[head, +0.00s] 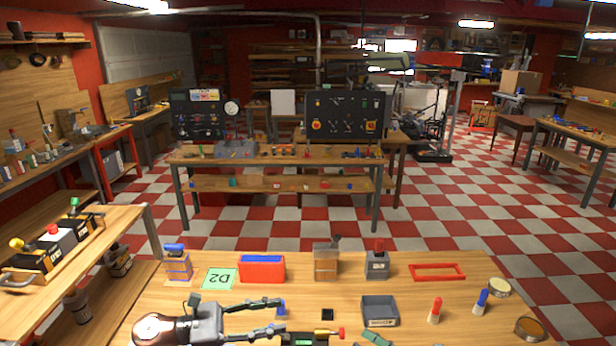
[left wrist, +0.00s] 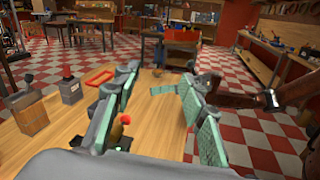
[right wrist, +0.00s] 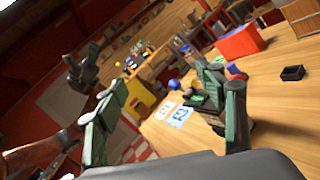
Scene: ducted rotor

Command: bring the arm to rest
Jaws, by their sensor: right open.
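My left gripper (head: 282,317) reaches in from the lower left of the head view, above the front of the wooden workbench (head: 200,309). Its two jointed fingers stand apart, also in the left wrist view (left wrist: 158,80), with nothing gripped between the pads. A red-topped item (left wrist: 125,119) shows beside the left finger there, partly hidden. My right gripper (right wrist: 168,106) shows in the right wrist view with its green-padded fingers wide apart and empty. The right arm is mostly out of the head view.
On the bench stand a red-and-blue bin (head: 262,269), a grey tray (head: 380,311), a red frame (head: 437,272), a red peg (head: 435,311), a blue peg (head: 481,301) and a green D2 card (head: 219,279). A small black block (head: 327,314) lies near the left fingers.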

